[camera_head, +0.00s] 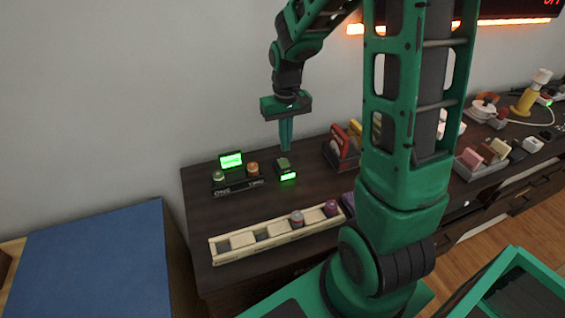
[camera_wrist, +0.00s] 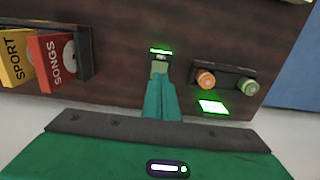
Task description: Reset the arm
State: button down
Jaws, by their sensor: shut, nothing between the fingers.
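My gripper (camera_head: 286,147) hangs from my green arm above the back of the dark wooden cabinet top (camera_head: 205,205), pointing down. Its two green fingers are together with nothing between them. In the wrist view the shut fingers (camera_wrist: 161,85) point toward a small device with a lit green display (camera_wrist: 161,51). That device (camera_head: 286,168) shows just below the fingertips in the head view. I cannot tell the exact gap between them.
A holder with round pieces and a green screen (camera_head: 231,160) stands left of the gripper. A pale slotted tray (camera_head: 232,254) holds canisters in front. A rack with red and yellow cases (camera_head: 341,152) stands to the right. A blue-topped block (camera_head: 95,262) is at left.

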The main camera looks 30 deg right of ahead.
jog(key=shift+r, duration=0.3)
dwell(0.4)
jog(key=s+d+r+m, duration=0.2)
jog(key=s+r, duration=0.2)
jog(key=s, duration=0.8)
jog(key=s+d+r+m, duration=0.2)
jog(key=s+r, duration=0.3)
jog(key=s, duration=0.8)
